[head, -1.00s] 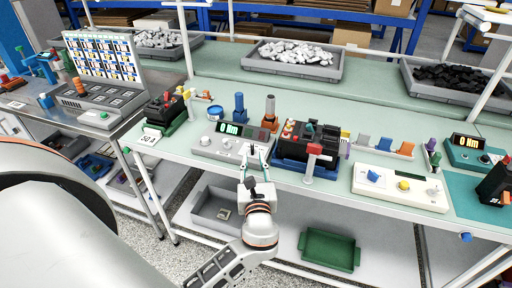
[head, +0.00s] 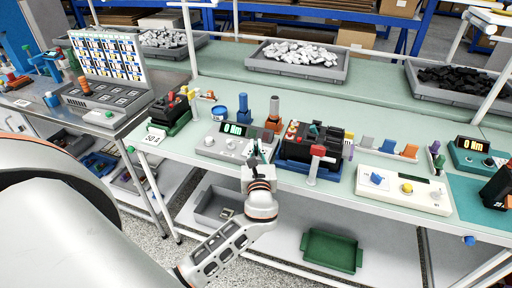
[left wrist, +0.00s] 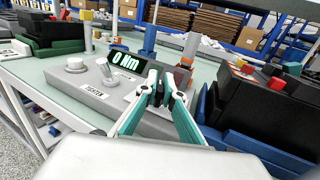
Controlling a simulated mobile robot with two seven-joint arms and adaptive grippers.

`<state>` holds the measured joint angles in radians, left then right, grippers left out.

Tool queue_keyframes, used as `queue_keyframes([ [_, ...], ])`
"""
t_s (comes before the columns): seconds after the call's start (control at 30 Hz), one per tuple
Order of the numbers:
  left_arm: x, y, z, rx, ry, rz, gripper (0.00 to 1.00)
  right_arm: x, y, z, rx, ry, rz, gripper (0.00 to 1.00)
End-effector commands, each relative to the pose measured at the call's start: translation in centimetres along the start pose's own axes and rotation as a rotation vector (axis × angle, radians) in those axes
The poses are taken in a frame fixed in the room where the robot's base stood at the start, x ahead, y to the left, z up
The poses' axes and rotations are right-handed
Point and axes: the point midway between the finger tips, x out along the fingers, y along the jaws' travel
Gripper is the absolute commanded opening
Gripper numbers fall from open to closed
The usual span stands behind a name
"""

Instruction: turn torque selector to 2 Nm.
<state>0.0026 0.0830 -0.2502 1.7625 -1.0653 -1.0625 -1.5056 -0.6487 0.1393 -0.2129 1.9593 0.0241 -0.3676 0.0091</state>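The grey torque unit (head: 222,146) stands at the front of the bench; its lit display (head: 234,129) reads 0 Nm. In the left wrist view the display (left wrist: 128,62) also reads 0 Nm. A round pale knob (left wrist: 75,65), a small lever (left wrist: 106,72) and a label reading TIGHTEN (left wrist: 94,91) show on its face. My left gripper (head: 256,155) is at the right end of this face, its fingertips (left wrist: 165,88) close together with a narrow gap. They hide the face there, so I cannot see a selector between them. My right gripper is out of view.
A black device in a blue tray (head: 290,165) stands close to the right of the gripper. Blue and brown cylinders (head: 245,109) stand behind the unit. A white box with coloured knobs (head: 425,195) and a teal unit reading 0 Nm (head: 462,158) are farther right.

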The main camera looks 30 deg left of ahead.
Motion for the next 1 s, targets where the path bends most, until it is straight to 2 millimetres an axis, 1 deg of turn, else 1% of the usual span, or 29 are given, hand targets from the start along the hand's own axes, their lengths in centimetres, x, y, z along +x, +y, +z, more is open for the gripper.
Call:
queue_keyframes([
  [0.17, 0.0, 0.0, 0.0, 0.000, 0.000, 0.005, 0.00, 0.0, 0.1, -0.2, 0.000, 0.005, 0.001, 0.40],
  [0.33, 0.1, -0.1, -0.1, -0.003, 0.002, 0.079, 0.00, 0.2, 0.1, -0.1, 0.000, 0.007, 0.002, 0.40],
  [0.47, 0.1, -0.1, -0.2, -0.005, 0.003, 0.186, 0.00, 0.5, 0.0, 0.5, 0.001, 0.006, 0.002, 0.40],
  [0.7, 0.1, 0.0, -0.3, -0.003, 0.002, 0.361, 0.00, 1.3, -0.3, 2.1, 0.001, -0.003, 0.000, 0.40],
  [0.83, 0.0, 0.0, -0.1, -0.001, 0.001, 0.400, 0.00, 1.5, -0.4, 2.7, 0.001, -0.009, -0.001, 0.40],
  [1.0, 0.0, 0.0, 0.0, 0.000, 0.000, 0.407, 0.00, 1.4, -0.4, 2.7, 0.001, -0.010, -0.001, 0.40],
])
